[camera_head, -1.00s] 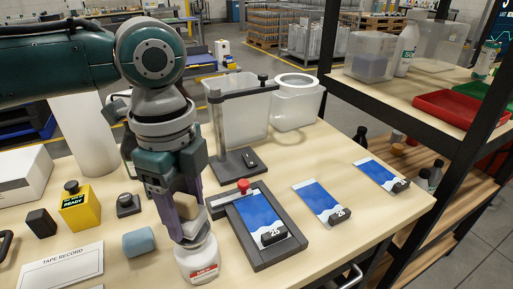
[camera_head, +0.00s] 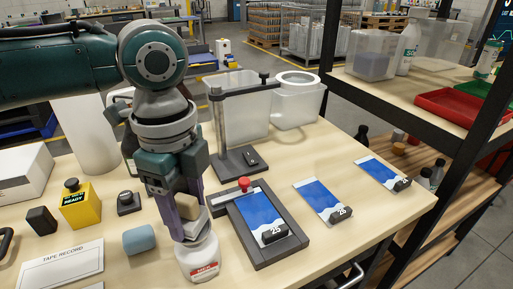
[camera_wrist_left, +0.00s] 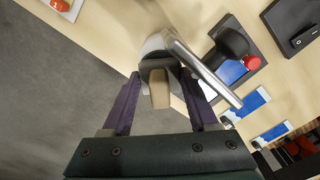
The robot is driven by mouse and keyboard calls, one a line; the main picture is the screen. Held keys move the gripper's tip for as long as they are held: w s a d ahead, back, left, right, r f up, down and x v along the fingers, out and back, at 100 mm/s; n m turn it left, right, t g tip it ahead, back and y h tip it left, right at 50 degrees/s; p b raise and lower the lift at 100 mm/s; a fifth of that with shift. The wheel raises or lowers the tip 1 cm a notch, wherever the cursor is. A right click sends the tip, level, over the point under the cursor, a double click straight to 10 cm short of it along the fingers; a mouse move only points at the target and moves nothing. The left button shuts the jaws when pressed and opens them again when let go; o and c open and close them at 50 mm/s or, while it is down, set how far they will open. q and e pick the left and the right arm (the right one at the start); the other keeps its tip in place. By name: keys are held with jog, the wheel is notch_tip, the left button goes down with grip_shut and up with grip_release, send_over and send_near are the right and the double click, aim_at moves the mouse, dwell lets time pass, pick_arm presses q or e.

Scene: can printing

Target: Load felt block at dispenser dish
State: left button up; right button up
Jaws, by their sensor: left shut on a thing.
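My left gripper (camera_head: 187,212) is over the table, pointing down. It is shut on a small beige felt block (camera_head: 187,201), which also shows between the fingers in the left wrist view (camera_wrist_left: 160,92). Directly under the gripper stands a white dispenser bottle (camera_head: 198,260) with a red-marked label. In the left wrist view, the dispenser top (camera_wrist_left: 154,66) lies just beyond the block; its dish is partly hidden by block and fingers. I cannot tell whether the block touches the dish. My right gripper is in neither view.
A dark fixture (camera_head: 233,222) with a blue card stands close right of the gripper. A blue cylinder (camera_head: 138,240), yellow box (camera_head: 80,207) and tape record sheet (camera_head: 62,270) are to the left. A clamp stand (camera_head: 238,163) and clear bins are behind.

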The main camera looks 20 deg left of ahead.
aim_at(183, 198)
pick_arm(q)
jog(key=shift+f+b, duration=0.4)
jog(key=shift+f, duration=0.35)
dwell(0.5)
dwell(0.8)
notch_tip(183, 198, up, 7)
jog(key=p, duration=0.8)
jog(key=shift+r, duration=0.1)
dwell(0.4)
